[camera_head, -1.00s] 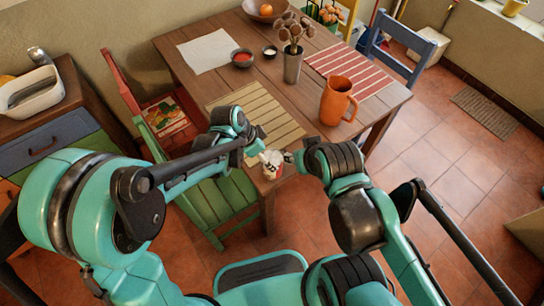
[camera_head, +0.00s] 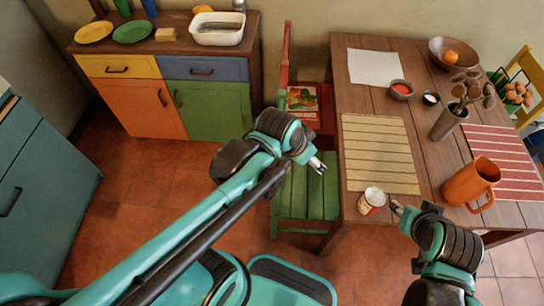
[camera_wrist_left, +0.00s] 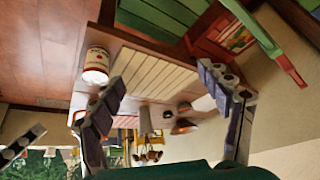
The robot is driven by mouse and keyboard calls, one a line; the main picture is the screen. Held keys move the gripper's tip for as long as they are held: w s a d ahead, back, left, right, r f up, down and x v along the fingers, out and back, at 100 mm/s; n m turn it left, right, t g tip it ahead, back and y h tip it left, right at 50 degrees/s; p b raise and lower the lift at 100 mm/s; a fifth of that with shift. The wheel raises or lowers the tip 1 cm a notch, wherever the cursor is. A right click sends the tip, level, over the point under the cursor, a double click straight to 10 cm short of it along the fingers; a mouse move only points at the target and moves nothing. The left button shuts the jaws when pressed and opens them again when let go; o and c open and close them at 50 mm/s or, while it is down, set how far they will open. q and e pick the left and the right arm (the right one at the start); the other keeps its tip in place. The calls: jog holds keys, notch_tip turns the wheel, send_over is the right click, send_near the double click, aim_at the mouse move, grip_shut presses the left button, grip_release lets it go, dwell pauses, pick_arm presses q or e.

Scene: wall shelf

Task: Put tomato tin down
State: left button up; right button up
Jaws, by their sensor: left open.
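The tomato tin (camera_head: 371,203), with a red and white label and pale lid, stands upright on the wooden table (camera_head: 428,215) near its front left corner. It also shows in the left wrist view (camera_wrist_left: 97,66), outside the jaws, to the left of them. My left gripper (camera_head: 317,163) is open and empty, left of the tin and apart from it, over the green chair. Its spread fingers show in the left wrist view (camera_wrist_left: 165,85). My right gripper (camera_head: 398,207) is close to the right of the tin; whether its jaws are open is unclear.
A striped beige placemat (camera_head: 378,155) lies behind the tin. An orange pitcher (camera_head: 468,182) and a metal vase (camera_head: 447,122) stand farther right. The green chair (camera_head: 308,195) is against the table's left side. A cabinet (camera_head: 200,95) stands at the back left.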

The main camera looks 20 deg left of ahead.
pick_arm(q)
jog(key=s+a+n+t+y, duration=0.1)
jog(key=s+a+n+y, duration=0.1)
jog(key=s+a+n, duration=0.3)
jog(key=a, duration=0.3)
jog(key=shift+s+r+t, duration=0.2)
jog(key=shift+r+t, duration=0.2)
